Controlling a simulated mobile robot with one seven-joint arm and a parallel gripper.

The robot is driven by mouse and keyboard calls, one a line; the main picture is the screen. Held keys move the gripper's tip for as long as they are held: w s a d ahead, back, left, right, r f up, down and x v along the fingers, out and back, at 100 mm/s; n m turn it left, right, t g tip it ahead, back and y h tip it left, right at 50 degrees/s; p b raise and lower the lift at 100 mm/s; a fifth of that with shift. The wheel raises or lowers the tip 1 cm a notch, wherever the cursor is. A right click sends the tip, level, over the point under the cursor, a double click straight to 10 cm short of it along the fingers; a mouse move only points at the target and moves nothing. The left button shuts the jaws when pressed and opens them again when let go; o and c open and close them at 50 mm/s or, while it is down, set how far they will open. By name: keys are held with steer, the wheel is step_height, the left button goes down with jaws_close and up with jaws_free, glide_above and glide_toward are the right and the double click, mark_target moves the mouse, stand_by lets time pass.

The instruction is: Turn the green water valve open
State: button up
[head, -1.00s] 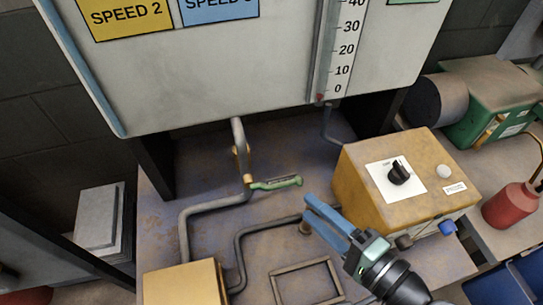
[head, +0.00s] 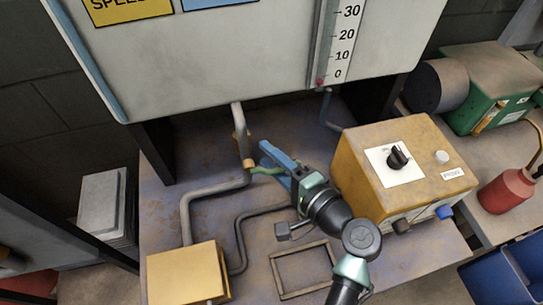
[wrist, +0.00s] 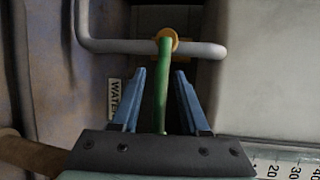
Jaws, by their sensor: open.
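The green valve handle (wrist: 162,85) runs from a brass fitting (wrist: 168,41) on the grey pipe (wrist: 120,46) in the wrist view. My gripper (wrist: 158,88) is open, with one blue finger on each side of the handle and a visible gap to both. In the head view my gripper (head: 270,153) reaches the valve from the right, and its fingers hide most of the handle. A short green piece of the handle (head: 259,170) shows beside the brass fitting (head: 248,165). A label reading WATER (wrist: 113,98) is partly visible left of the gripper.
A yellow control box (head: 400,190) with a black knob (head: 398,156) stands close to the right of my arm. A white panel (head: 230,60) with a scale hangs above the valve. A smaller yellow box (head: 185,272) and pipes (head: 240,235) lie in front.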

jaws_close()
stand_by(1.4)
